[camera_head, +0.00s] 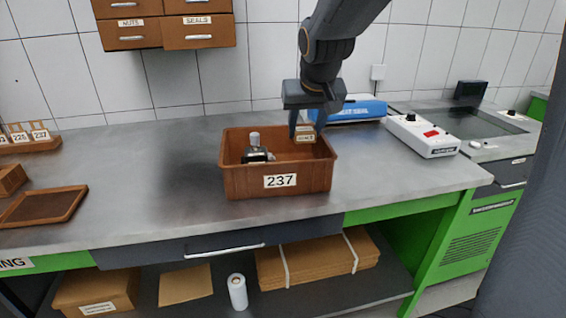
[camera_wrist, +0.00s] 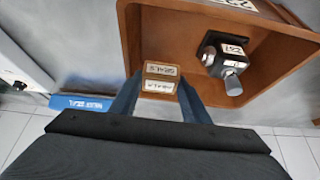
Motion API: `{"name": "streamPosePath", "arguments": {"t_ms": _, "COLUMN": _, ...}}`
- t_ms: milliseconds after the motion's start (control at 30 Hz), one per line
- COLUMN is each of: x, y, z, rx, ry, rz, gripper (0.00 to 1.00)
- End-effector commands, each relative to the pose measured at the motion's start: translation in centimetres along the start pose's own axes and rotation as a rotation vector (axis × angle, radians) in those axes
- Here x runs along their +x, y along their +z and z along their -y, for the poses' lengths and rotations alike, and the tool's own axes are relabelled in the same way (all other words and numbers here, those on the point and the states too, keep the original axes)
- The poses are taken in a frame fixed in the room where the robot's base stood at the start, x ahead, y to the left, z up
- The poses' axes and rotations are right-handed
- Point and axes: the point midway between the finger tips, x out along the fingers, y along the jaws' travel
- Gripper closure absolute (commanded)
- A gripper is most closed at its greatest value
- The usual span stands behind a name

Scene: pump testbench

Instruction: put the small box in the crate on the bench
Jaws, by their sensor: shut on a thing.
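The small box (camera_head: 305,134) is tan with white labels and is held between the fingers of my gripper (camera_head: 306,127). In the wrist view the box (camera_wrist: 161,77) sits between the two fingertips (camera_wrist: 160,92), one label reading like SEALS upside down. The brown crate (camera_head: 240,184), labelled 237, stands on the bench. My gripper and the box are at the crate's rear right part. The crate also shows in the wrist view (camera_wrist: 185,26). How far the box is below the rim, or whether it touches the floor, I cannot tell.
A dark pump-like part with a pale cap (camera_head: 256,150) stands in the crate's left half. A blue case (camera_head: 360,109) and a white device (camera_head: 422,135) lie right of the crate. A brown tray (camera_head: 44,206) is at left. The bench (camera_head: 140,175) between is clear.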

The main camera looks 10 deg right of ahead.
Motion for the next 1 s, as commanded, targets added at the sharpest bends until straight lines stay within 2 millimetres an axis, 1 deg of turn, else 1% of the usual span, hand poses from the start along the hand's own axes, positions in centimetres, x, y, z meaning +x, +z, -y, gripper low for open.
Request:
{"name": "streamPosePath", "arguments": {"t_ms": 33, "x": 0.9, "y": 0.7, "z": 0.0, "rx": -0.001, "ry": 0.001, "rz": 0.006, "gripper": 0.8}}
{"name": "streamPosePath", "arguments": {"t_ms": 100, "x": 2.0, "y": 1.3, "z": 0.0, "rx": -0.001, "ry": 0.001, "rz": 0.007, "gripper": 0.8}}
{"name": "streamPosePath", "arguments": {"t_ms": 200, "x": 3.5, "y": 2.1, "z": 0.0, "rx": -0.001, "ry": 0.0, "rz": 0.006, "gripper": 0.8}}
{"name": "streamPosePath", "arguments": {"t_ms": 467, "x": 5.3, "y": 3.1, "z": 0.0, "rx": -0.001, "ry": 0.001, "rz": 0.004, "gripper": 0.8}}
{"name": "streamPosePath", "arguments": {"t_ms": 667, "x": 7.6, "y": 4.5, "z": 0.0, "rx": -0.001, "ry": 0.001, "rz": 0.004, "gripper": 0.8}}
{"name": "streamPosePath", "arguments": {"t_ms": 733, "x": 7.9, "y": 4.6, "z": 0.0, "rx": 0.0, "ry": 0.0, "rz": 0.002, "gripper": 0.8}}
{"name": "streamPosePath", "arguments": {"t_ms": 1000, "x": 7.9, "y": 4.6, "z": 0.0, "rx": 0.0, "ry": 0.0, "rz": 0.001, "gripper": 0.8}}
